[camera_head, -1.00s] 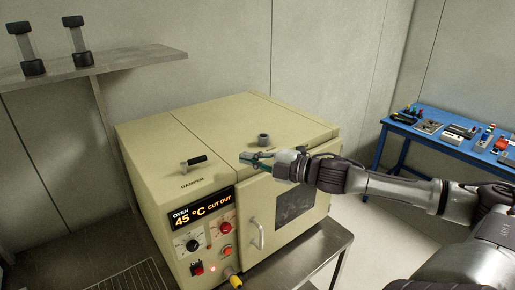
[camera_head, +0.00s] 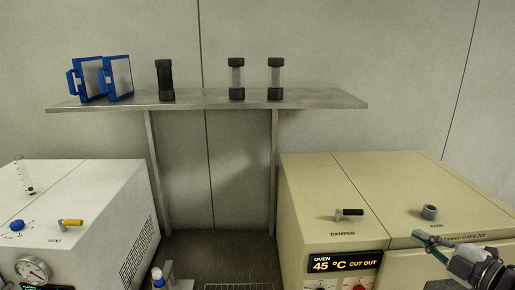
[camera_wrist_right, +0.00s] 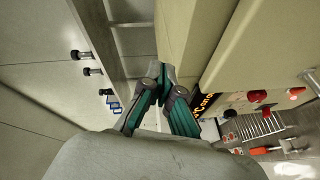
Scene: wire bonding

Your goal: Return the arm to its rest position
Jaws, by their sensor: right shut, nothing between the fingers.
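My right gripper (camera_head: 418,236) comes in from the lower right in the head view. Its teal fingers appear over the front top edge of the beige oven (camera_head: 325,190), below the small grey ring-shaped fitting (camera_head: 429,212). In the right wrist view the fingers (camera_wrist_right: 163,73) converge at their tips, shut, with nothing seen between them. The oven's beige side (camera_wrist_right: 215,60) fills the area beyond and to the right of them. I cannot tell the exact gap between fingers and oven. My left gripper is not in view.
The oven carries a black-handled damper lever (camera_head: 348,212) and a lit display (camera_head: 345,262). A white machine (camera_head: 105,190) with a gauge stands at the left. A wall shelf (camera_head: 205,101) holds blue framed items (camera_head: 120,76) and black-ended holders (camera_head: 236,79).

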